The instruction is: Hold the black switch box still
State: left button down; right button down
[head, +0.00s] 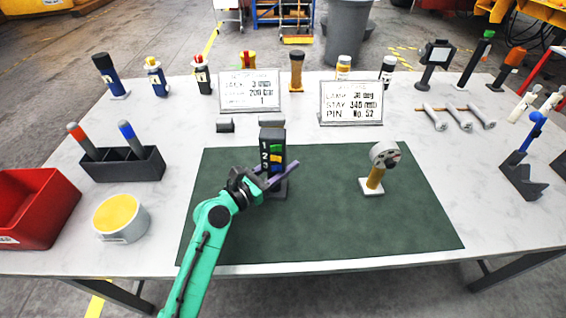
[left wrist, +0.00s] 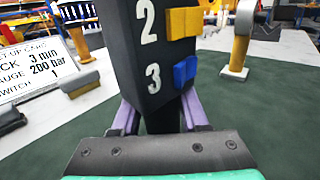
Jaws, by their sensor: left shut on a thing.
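The black switch box (head: 271,146) stands upright on a stem and dark base on the green mat (head: 340,225). Its face carries white numbers 1, 2 and 3 beside green, yellow and blue switches. In the left wrist view the box (left wrist: 145,65) fills the middle, showing 2 with the yellow switch (left wrist: 184,22) and 3 with the blue switch (left wrist: 185,71). My left gripper (head: 277,173) is shut on the lower part of the box, with purple fingers on either side. The fingers' contact faces are hidden. My right gripper is not in view.
A round gauge on a yellow post (head: 376,178) stands to the right on the mat. Two white cards (head: 250,91) (head: 351,102) stand behind. A red bin (head: 35,205), a yellow-topped tub (head: 121,215) and a black holder (head: 123,165) are at left. The mat's front is clear.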

pick_arm(q)
jog(key=shift+s+f, duration=0.1)
jog(key=shift+f, duration=0.15)
dwell(0.8)
jog(key=c, duration=1)
grip_release()
jog(key=shift+f, duration=0.1)
jog(key=c, duration=0.6)
jog(key=shift+r+p, duration=0.3)
